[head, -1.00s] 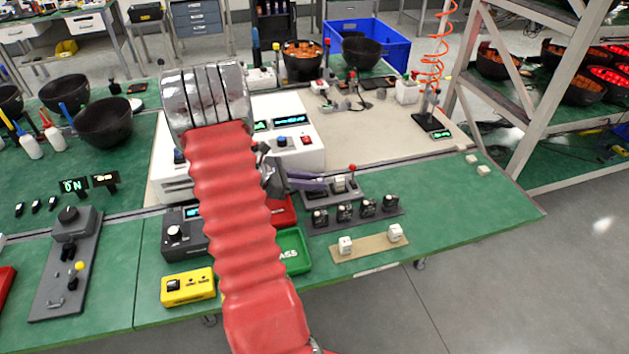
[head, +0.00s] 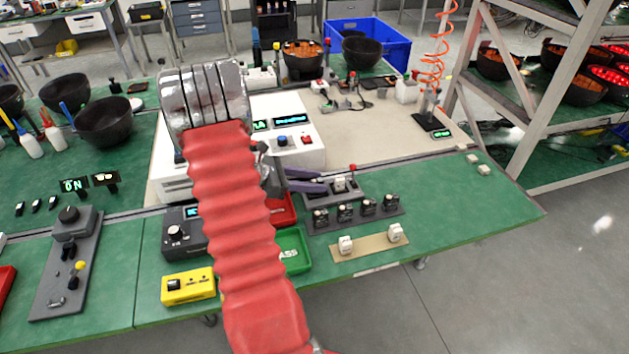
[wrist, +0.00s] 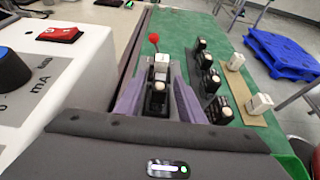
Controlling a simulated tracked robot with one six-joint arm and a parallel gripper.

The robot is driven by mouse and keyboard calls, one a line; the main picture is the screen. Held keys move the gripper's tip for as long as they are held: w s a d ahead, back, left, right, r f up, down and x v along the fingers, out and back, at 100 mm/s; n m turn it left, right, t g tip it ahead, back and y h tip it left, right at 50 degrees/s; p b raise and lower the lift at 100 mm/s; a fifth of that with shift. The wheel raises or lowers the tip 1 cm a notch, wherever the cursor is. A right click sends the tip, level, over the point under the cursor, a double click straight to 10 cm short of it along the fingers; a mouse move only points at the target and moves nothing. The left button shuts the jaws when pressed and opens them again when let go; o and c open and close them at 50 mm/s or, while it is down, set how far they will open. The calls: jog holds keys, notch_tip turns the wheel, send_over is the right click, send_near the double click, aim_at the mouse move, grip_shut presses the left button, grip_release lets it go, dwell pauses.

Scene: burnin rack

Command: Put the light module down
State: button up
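A white module (wrist: 161,66) stands in a dark grey fixture with a red-ball lever (wrist: 154,40) in the wrist view. It also shows in the head view (head: 340,184), just beyond my fingertips. My gripper (wrist: 160,78) has its two purple fingers apart, one on each side of the fixture, and looks open. In the head view my gripper (head: 322,182) points right at the fixture. A dark part with a pale knob (wrist: 158,96) sits between the fingers, nearer the wrist camera. I cannot tell whether the fingers touch anything.
Several dark modules (head: 345,211) stand on a grey strip in front of the fixture. Two white modules (head: 345,244) stand on a tan mat (head: 370,246). A white meter box (head: 308,155) is close left of my gripper.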

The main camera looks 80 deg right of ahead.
jog(key=v, duration=1.1)
jog(key=shift+w, duration=0.2)
jog(key=shift+a+r, duration=0.1)
jog(key=w+a+r+m+t+y, duration=0.1)
jog(key=w+a+r+t, duration=0.2)
jog(key=a, duration=0.5)
jog(key=w+a+r+m+t, duration=0.2)
jog(key=w+a+r+t, duration=0.1)
jog(key=a, duration=0.5)
jog(key=w+a+r+m+t+y, duration=0.1)
jog(key=w+a+r+t, duration=0.2)
jog(key=a, duration=0.5)
jog(key=a+r+m+t+y, duration=0.1)
jog(key=a+r+t+y, duration=0.1)
jog(key=a, duration=1)
jog(key=s+a+r+m+t+y, duration=0.1)
jog(key=a+r+t+y, duration=0.2)
jog(key=a, duration=0.9)
jog(key=r+t, duration=0.1)
jog(key=t, duration=0.2)
jog(key=shift+s+a, duration=0.15)
jog(key=shift+a, duration=0.15)
jog(key=shift+c, duration=0.5)
